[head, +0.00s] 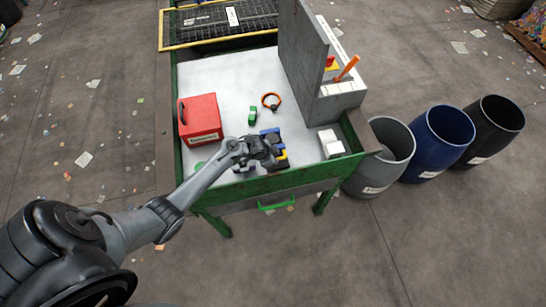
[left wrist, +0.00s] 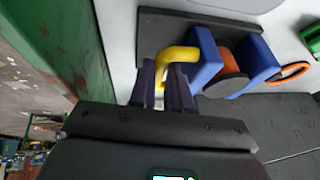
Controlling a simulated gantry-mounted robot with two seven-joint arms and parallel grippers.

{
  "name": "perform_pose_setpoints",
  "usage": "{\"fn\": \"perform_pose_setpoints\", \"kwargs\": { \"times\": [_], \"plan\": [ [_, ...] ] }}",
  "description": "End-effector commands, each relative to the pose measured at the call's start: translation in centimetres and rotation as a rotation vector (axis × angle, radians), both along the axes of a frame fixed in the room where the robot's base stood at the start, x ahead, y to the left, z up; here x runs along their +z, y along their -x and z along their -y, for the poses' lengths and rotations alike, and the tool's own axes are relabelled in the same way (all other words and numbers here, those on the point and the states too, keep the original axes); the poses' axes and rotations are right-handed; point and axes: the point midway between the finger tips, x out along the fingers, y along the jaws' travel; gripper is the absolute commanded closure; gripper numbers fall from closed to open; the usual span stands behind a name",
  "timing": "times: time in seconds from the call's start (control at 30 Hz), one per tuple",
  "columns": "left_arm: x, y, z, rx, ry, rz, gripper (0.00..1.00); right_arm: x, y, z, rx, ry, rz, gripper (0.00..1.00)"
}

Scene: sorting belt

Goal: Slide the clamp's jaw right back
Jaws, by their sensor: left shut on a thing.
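The clamp stands near the front edge of the table, partly hidden by my left gripper in the head view. Its blue jaw (head: 270,132) shows there. In the left wrist view it has a dark base plate (left wrist: 160,30), one blue jaw (left wrist: 207,60) beside a bent yellow handle (left wrist: 180,53), and another blue jaw (left wrist: 257,62). A brown round piece with a grey face (left wrist: 231,88) sits between the jaws. My left gripper (left wrist: 162,75), also in the head view (head: 272,154), is shut on the yellow handle. My right gripper is out of view.
A red box (head: 200,118), a green piece (head: 252,115) and an orange ring (head: 271,101) lie on the white tabletop. A grey upright panel (head: 304,50) and a white block (head: 331,144) are at the right. Barrels (head: 437,142) stand beyond. The green rim (head: 310,173) borders the front.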

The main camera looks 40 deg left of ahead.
Motion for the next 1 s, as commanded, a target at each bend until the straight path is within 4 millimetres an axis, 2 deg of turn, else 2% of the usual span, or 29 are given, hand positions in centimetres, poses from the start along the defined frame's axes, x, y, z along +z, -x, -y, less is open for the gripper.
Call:
{"fn": "perform_pose_setpoints", "kwargs": {
  "times": [0.2, 0.47, 0.5, 0.63, 1.0],
  "plan": [
    [0.3, 1.6, 2.4, 0.0, 0.003, -0.003, 1.0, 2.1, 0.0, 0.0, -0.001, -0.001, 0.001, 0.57],
    [0.0, 1.6, 2.6, -0.002, 0.004, -0.002, 1.0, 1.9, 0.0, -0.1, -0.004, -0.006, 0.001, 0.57],
    [0.0, 1.6, 2.6, -0.002, 0.004, -0.002, 0.79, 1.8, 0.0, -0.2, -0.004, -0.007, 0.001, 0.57],
    [0.0, 1.6, 2.6, -0.002, 0.004, -0.001, 0.59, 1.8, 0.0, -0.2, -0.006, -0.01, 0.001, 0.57],
    [0.2, 1.6, 2.5, 0.0, 0.003, -0.001, 0.58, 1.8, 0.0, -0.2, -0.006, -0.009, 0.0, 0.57]
  ]
}}
